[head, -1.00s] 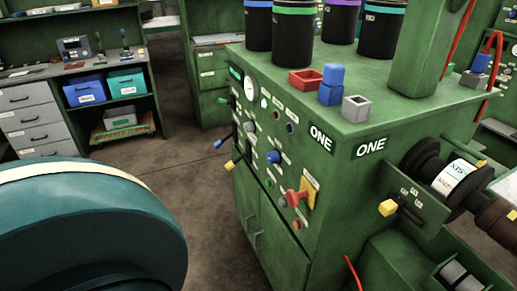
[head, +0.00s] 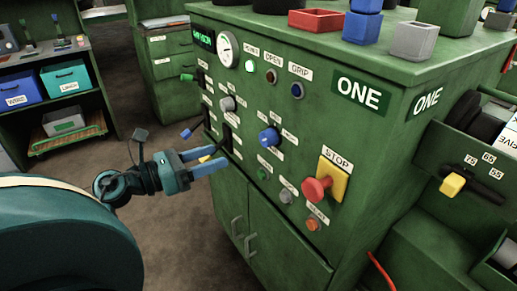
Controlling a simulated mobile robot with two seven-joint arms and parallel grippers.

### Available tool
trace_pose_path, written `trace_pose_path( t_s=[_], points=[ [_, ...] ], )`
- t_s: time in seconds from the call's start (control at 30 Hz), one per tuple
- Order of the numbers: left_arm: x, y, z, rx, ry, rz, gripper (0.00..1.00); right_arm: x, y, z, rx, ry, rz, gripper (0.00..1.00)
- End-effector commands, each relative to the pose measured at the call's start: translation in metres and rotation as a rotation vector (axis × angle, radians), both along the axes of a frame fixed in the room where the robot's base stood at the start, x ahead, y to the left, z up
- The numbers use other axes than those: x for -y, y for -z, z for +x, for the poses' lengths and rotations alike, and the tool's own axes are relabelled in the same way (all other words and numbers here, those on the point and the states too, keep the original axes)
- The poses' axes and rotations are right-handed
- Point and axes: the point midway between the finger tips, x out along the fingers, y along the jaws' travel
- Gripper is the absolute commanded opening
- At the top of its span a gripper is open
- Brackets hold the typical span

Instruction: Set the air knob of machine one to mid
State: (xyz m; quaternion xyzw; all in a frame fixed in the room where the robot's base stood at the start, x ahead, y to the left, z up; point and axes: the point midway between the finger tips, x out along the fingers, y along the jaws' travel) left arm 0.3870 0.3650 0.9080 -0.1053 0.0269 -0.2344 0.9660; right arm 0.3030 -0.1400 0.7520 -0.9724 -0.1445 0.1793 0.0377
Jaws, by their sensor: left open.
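Machine one (head: 330,135) is the green cabinet with "ONE" on its front panel and side. A blue knob (head: 269,138) sits mid-panel with several small labels around it. A grey knob (head: 227,103) is up and to its left, also among small labels. The labels are too small to read, so I cannot tell which knob is air or how it is set. My left gripper (head: 218,160) is open and empty, left of and a little below the blue knob, its fingers pointing at the panel. My right gripper is out of view.
A red stop button (head: 316,189) on a yellow plate sticks out at the panel's lower right. Levers with green (head: 187,77) and blue (head: 186,133) ends stick out at the left edge. Cabinet doors with handles (head: 250,243) are below. Open floor lies left of the machine.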

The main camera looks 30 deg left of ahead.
Motion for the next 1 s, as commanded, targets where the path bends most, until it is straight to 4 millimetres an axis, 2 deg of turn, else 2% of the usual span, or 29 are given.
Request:
trace_pose_path(
  t_s=[0.4,0.53,0.7,1.0],
  points=[
    [0.038,-0.005,0.074,0.003,0.000,-0.010,0.58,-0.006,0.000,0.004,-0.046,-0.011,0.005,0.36],
    [0.048,-0.004,0.092,0.001,0.001,-0.011,0.58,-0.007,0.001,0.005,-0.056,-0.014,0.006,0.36],
    [0.055,-0.002,0.106,-0.001,-0.001,-0.010,0.58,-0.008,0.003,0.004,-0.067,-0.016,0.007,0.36],
    [0.057,-0.001,0.109,-0.002,0.001,-0.009,0.58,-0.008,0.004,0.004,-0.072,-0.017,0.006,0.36]
  ],
)
